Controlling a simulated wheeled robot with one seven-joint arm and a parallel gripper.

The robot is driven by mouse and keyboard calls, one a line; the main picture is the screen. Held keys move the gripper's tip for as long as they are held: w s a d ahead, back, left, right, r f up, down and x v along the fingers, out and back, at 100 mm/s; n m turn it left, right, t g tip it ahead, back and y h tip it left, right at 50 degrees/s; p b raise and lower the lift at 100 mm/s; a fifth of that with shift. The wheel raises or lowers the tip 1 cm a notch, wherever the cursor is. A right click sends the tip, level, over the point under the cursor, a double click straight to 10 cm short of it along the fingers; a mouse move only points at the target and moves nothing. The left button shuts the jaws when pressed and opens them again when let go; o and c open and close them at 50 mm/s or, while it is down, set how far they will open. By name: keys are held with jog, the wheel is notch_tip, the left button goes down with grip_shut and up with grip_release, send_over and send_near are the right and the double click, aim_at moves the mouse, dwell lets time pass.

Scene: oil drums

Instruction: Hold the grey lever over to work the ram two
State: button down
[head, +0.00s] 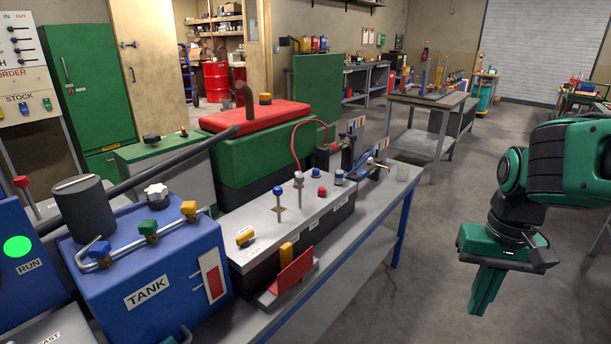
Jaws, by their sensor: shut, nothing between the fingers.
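The grey-knobbed lever (299,178) stands upright on top of the pale valve box (262,224) in the middle of the head view. A blue-knobbed lever (278,191) is to its left and a red knob (321,191) to its right. Small cylinder-like fittings (352,142) with striped scales stand at the far end of the bench; I cannot tell which is ram two. My gripper (484,312) hangs at the right, pointing down over the floor, well apart from the lever. Its green fingers are together, and it is empty.
A blue tank (147,285) with a black pipe stands left of the valve box. A red plate (292,272) and yellow knob (245,236) are at the box's near side. A green-and-red machine (255,150) stands behind. The floor (420,290) between bench and gripper is clear.

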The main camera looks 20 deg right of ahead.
jog(key=shift+w+a, duration=0.15)
jog(key=shift+w, duration=0.35)
jog(key=shift+s, duration=0.1)
jog(key=w+a+f+t+y, duration=0.2)
jog(key=w+a+t, duration=0.3)
jog(key=w, duration=0.8)
jog(key=w+a+f+t+y, duration=0.2)
jog(key=w+a, duration=0.4)
jog(key=w, duration=0.6)
jog(key=w+a+r+m+t+y, duration=0.1)
jog(key=w+r+m+t+y, duration=0.1)
jog(key=w+r+m+t, duration=0.4)
jog(key=w+r+t, duration=0.1)
jog(key=w, duration=0.4)
jog(key=shift+r+t, duration=0.3)
jog(key=shift+r, duration=0.1)
